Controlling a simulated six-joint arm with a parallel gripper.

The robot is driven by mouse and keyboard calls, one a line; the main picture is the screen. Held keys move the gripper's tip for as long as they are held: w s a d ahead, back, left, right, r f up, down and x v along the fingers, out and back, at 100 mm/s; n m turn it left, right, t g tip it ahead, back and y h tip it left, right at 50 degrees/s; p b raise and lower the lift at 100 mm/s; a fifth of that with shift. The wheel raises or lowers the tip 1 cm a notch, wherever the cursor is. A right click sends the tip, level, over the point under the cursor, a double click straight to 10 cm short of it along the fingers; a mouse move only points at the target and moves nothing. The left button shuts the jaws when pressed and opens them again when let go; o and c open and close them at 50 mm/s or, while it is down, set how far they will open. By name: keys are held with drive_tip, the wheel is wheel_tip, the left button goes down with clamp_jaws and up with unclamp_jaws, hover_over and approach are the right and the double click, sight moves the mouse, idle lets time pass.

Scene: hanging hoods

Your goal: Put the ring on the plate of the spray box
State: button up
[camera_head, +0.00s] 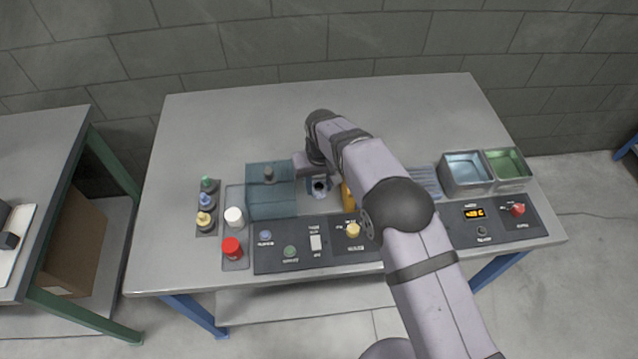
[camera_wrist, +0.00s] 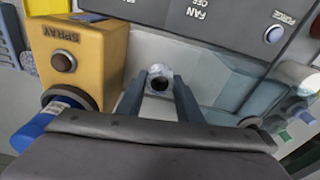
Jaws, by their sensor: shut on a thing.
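My gripper (camera_head: 319,182) is shut on a small silvery ring (camera_wrist: 159,77) with a dark hole. In the wrist view its two blue-grey fingers (camera_wrist: 159,85) hold the ring at their tips, over the pale tabletop. The ring also shows in the head view (camera_head: 320,188), partly hidden by the gripper. A yellow box marked SPRAY (camera_wrist: 77,60), with a dark button, stands left of the fingers in the wrist view. In the head view it (camera_head: 348,196) is mostly behind my arm. I cannot make out a plate.
A dark control panel (camera_head: 375,246) with knobs and switches runs along the front. Blue (camera_head: 466,168) and green (camera_head: 508,166) bins stand at the right. The back of the table (camera_head: 240,120) is clear.

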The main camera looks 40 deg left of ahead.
drive_tip(key=shift+f+b, duration=0.45)
drive_tip(key=shift+f, duration=0.15)
drive_tip(key=o, duration=1.1)
drive_tip(key=shift+o, duration=0.2)
wheel_tip(320, 180, up, 7)
drive_tip(key=b, duration=0.2)
drive_tip(key=shift+s+d+r, duration=0.15)
drive_tip(key=shift+s+d, duration=0.1)
drive_tip(key=shift+d, duration=0.1)
